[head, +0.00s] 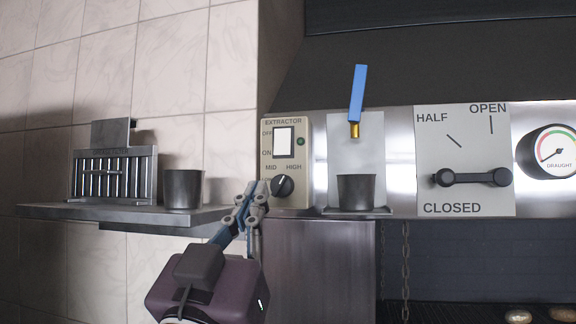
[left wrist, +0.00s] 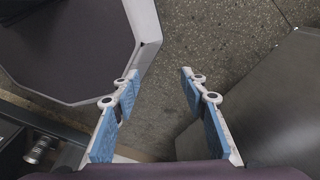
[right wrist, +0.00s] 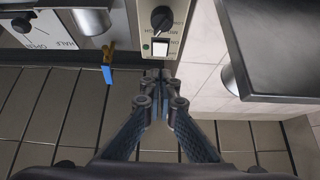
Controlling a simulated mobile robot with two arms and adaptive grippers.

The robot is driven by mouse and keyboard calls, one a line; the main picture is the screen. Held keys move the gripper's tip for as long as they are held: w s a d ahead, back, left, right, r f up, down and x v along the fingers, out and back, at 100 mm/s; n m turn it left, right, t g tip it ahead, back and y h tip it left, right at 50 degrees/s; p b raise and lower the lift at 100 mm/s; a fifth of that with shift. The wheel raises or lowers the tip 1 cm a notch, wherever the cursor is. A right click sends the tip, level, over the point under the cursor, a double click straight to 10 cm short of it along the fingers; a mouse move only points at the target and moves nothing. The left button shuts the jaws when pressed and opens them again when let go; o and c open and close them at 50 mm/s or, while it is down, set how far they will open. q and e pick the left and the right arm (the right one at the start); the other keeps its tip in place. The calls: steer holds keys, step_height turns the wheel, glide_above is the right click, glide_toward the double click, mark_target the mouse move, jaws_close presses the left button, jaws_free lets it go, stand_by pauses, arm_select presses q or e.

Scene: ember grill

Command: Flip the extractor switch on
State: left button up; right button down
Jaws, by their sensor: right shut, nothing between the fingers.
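The extractor panel (head: 300,190) is a beige box on the metal hood front, marked OFF, ON, MID and HIGH. Its white rocker switch (head: 284,141) sits between OFF at the top and ON below, beside a dark green lamp (head: 301,141). A black knob (head: 282,186) is below. My right gripper (head: 254,188) is shut and empty, in front of the panel's lower left, below the switch. In the right wrist view the shut fingertips (right wrist: 158,72) are close to the switch (right wrist: 160,47). My left gripper (left wrist: 158,72) is open and empty above the floor.
A shelf (head: 60,211) on the left holds a slotted metal rack (head: 112,175) and a dark cup (head: 183,189). Right of the panel are a blue-handled tap (head: 357,95) over another cup (head: 356,190), a draught lever (head: 472,177) and a gauge (head: 553,151).

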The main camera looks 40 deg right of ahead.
mark_target(282, 145)
steer(key=p+x, duration=0.8)
steer(key=x, duration=0.3)
steer(key=shift+w+d+r, duration=0.1)
steer(key=shift+d+r, duration=0.1)
steer(key=shift+r, duration=0.05)
steer(key=shift+w+d+f+p, duration=0.25)
steer(key=shift+w+d+p, duration=0.05)
steer(key=shift+w+d, duration=0.25)
arm_select(q)
step_height(282, 145, up, 8)
steer(key=shift+s+a+r, duration=0.15)
